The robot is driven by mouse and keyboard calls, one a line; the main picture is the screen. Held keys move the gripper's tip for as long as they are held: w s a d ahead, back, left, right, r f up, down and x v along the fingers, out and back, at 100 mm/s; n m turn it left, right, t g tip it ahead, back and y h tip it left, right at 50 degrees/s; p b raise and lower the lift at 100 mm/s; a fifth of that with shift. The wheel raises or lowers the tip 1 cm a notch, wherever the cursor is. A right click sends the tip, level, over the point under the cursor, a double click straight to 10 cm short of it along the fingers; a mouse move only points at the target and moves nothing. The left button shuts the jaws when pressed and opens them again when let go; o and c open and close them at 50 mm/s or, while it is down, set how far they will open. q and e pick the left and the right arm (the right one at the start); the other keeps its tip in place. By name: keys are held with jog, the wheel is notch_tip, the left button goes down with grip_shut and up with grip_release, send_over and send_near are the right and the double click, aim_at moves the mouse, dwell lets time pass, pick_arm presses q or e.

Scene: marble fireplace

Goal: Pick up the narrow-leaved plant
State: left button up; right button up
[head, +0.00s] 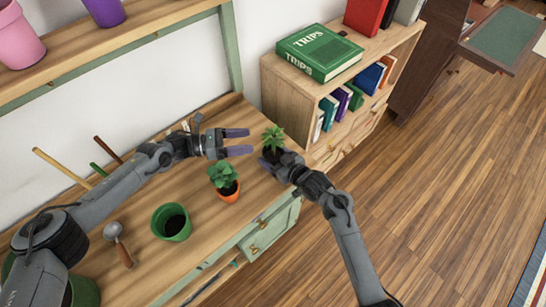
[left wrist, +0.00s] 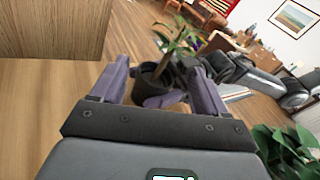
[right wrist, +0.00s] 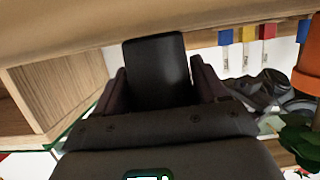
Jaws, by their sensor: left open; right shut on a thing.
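The narrow-leaved plant (head: 273,137) is in a dark pot near the right end of the wooden bench. My right gripper (head: 271,160) is shut on its pot; in the right wrist view the black pot (right wrist: 155,70) fills the space between the fingers. My left gripper (head: 243,141) is open and empty just left of the plant, its fingers pointing towards it. In the left wrist view the plant (left wrist: 172,42) shows beyond and between the open fingers, its leaves up. I cannot tell if the pot touches the bench.
A broad-leaved plant in an orange pot (head: 229,194) stands close below my left gripper. A green pot (head: 171,222) and a trowel (head: 118,243) are further left. A bookshelf (head: 290,88) with a green book (head: 319,52) on top stands to the right.

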aim_at(273, 149)
pick_arm(q)
jog(key=shift+d+r+m+h, duration=0.15)
jog(key=shift+d+m, duration=0.45)
jog(key=shift+d, duration=1.25)
jog(key=shift+d+r+m+h, duration=0.15)
jog(key=shift+d+m, duration=0.45)
jog(key=shift+d, duration=1.3)
jog(key=shift+d+r+m+h, duration=0.15)
jog(key=shift+d+m, duration=0.45)
jog(key=shift+d, duration=1.25)
jog(key=shift+f, duration=0.1)
jog(key=shift+c, duration=0.3)
jog(key=c, duration=1.3)
jog(key=shift+o, duration=0.2)
